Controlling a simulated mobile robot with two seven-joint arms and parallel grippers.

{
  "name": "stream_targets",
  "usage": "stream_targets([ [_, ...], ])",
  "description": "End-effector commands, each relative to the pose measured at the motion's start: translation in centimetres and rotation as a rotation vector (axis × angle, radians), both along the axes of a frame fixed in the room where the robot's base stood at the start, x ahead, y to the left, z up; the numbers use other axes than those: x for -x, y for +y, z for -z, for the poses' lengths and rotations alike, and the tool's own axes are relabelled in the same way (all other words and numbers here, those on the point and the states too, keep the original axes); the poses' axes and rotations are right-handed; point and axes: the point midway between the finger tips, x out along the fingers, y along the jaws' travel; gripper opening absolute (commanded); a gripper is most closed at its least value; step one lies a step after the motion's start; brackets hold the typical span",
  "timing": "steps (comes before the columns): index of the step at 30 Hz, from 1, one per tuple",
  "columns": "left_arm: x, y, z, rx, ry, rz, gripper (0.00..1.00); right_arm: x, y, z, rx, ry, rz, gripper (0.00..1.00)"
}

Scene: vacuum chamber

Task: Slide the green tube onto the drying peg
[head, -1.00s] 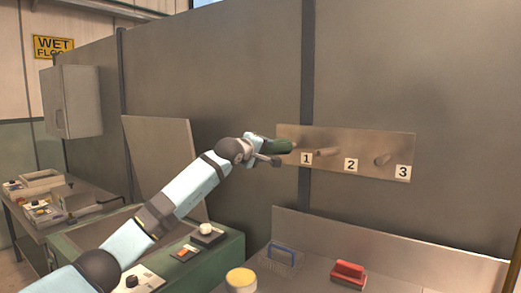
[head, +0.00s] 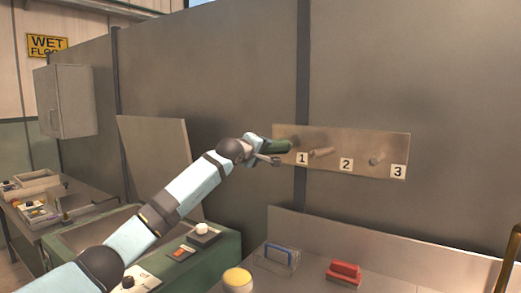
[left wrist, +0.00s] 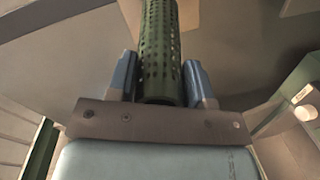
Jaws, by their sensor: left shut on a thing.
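The green tube (head: 272,146) is a perforated cylinder. My left gripper (head: 256,146) is shut on its near end. In the left wrist view the tube (left wrist: 160,50) lies between the two blue fingers of that gripper (left wrist: 161,85) and points away from it. In the head view the tube's far end is at the left part of the peg board (head: 375,170), left of label 1. I cannot tell whether it is around a peg there. Two bare pegs show, one (head: 321,152) between labels 1 and 2 and one (head: 377,159) between labels 2 and 3. My right gripper is out of view.
A green machine (head: 215,250) with an upright lid (head: 155,155) stands at the left. The space just before the two bare pegs is clear.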

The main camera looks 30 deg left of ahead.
Motion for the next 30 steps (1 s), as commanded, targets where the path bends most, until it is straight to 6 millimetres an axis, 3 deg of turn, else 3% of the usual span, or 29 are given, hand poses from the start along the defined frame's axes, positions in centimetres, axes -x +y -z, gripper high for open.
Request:
stream_targets([
  [30, -3.8, -0.3, 0.4, -0.001, 0.000, -0.001, 0.12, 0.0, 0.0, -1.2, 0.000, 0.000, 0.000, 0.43],
])
